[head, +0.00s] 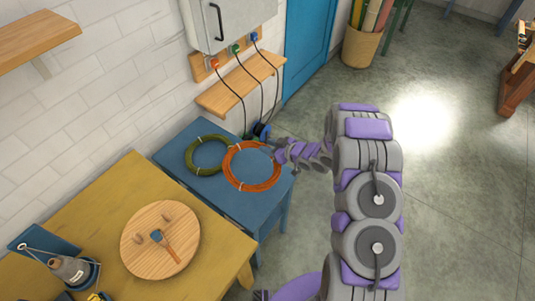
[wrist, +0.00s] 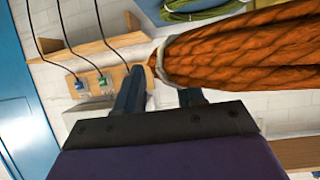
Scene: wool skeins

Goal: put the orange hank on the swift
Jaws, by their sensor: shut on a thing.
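The orange hank (head: 252,187) is a ring of cord with pale ties, over the blue table in the head view. My gripper (head: 275,151) is shut on its right edge. In the wrist view the orange hank (wrist: 240,48) runs large from between the fingers of my gripper (wrist: 160,88) to the right. I cannot tell how far it is above the table. A round wooden disc with short pegs (head: 137,262), which looks like the swift, lies on the yellow table at lower left. A blue-and-wood brush (head: 165,246) lies on it.
A green hank (head: 190,163) lies on the blue table (head: 232,212), beside and partly behind the orange one. A wall shelf with plugs and hanging cords (head: 240,85) is behind.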

